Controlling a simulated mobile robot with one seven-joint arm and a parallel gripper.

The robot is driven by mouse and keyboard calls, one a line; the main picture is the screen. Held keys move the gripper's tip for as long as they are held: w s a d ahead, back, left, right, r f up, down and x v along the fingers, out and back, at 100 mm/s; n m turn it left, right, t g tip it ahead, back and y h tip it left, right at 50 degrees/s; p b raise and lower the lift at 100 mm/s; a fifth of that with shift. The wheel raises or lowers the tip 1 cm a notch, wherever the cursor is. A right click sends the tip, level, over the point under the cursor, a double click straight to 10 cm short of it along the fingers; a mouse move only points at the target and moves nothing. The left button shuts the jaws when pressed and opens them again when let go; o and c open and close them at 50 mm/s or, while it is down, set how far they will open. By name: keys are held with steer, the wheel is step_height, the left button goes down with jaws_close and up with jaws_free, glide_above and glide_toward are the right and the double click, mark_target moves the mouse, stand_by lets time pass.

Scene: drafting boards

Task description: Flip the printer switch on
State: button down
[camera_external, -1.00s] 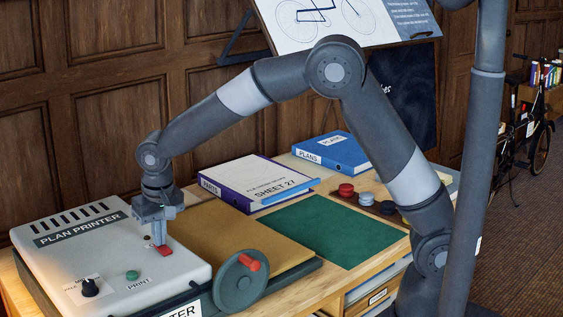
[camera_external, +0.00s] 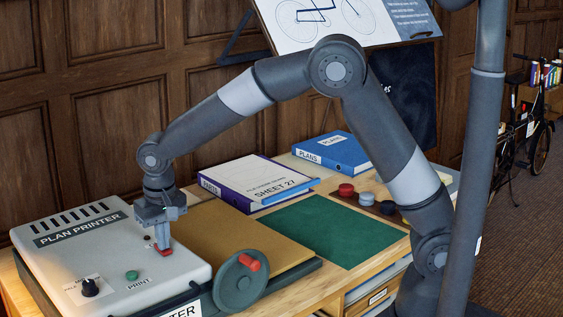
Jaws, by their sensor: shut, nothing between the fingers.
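The plan printer (camera_external: 150,262) is a pale grey box with a dark name label, at the lower left of the desk. Its red switch (camera_external: 165,253) is on the top face near the right edge, partly hidden by my fingers. My gripper (camera_external: 163,245) points down over the switch with its fingers shut and empty. The fingertips are at the switch and seem to touch it. I cannot tell for certain which way the switch is tipped.
The printer top also has a green print button (camera_external: 132,275) and a black knob (camera_external: 90,287). A hand wheel with a red handle (camera_external: 250,263) stands to the right. Binders (camera_external: 333,152) lie behind a clear green mat (camera_external: 325,230).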

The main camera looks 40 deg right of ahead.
step_height(320, 180, up, 14)
steer(key=s, duration=0.1)
steer(key=shift+s, duration=0.15)
stand_by(0.3)
steer(key=shift+w+r+t, duration=0.1)
steer(key=shift+w+t, duration=0.2)
steer(key=shift+w, duration=0.15)
glide_toward(167, 252)
steer(key=w+f, duration=0.1)
steer(key=f, duration=0.1)
steer(key=w+f, duration=0.3)
steer(key=f, duration=0.1)
steer(key=shift+w+f, duration=0.15)
steer(key=shift+f, duration=0.05)
stand_by(0.4)
